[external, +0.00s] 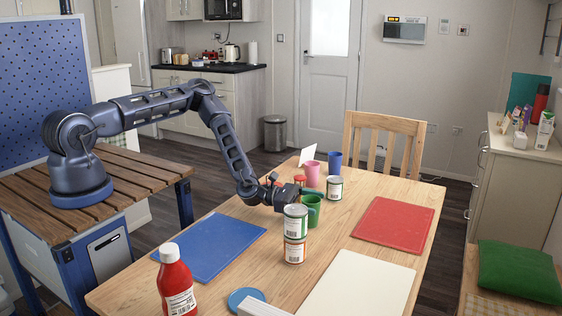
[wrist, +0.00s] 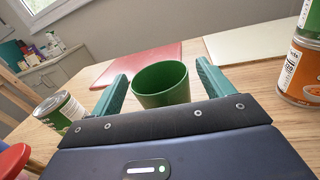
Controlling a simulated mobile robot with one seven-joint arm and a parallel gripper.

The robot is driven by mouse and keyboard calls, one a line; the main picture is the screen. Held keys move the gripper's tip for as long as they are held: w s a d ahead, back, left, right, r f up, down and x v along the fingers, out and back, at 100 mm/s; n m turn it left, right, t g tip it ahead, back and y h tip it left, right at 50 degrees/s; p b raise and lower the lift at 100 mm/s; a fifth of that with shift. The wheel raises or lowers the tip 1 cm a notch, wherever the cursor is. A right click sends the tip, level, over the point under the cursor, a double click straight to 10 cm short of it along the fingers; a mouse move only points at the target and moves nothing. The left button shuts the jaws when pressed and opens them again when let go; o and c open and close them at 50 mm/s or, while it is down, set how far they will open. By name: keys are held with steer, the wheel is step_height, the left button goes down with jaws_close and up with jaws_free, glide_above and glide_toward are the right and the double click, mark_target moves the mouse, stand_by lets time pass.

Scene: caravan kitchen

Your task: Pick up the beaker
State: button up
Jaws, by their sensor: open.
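The green beaker (wrist: 161,88) stands upright on the table between the two teal fingers of my gripper (wrist: 158,90) in the wrist view. The fingers are spread, with a gap on each side of the beaker's rim. In the external view my gripper (external: 308,203) reaches low over the table. The green beaker (external: 313,217) is partly hidden there behind two stacked cans. A pink beaker (external: 311,175) and a blue beaker (external: 334,163) stand farther back.
Two stacked cans (external: 295,235) stand close in front of my gripper. Another can (external: 334,188) is behind it. A blue mat (external: 213,246), red mat (external: 393,220) and cream board (external: 357,285) lie flat. A red bottle (external: 175,281) stands at the near left.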

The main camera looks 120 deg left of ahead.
steer(key=shift+w+a, duration=0.1)
steer(key=shift+w, duration=0.75)
steer(key=c, duration=1.1)
steer(key=shift+o, duration=0.2)
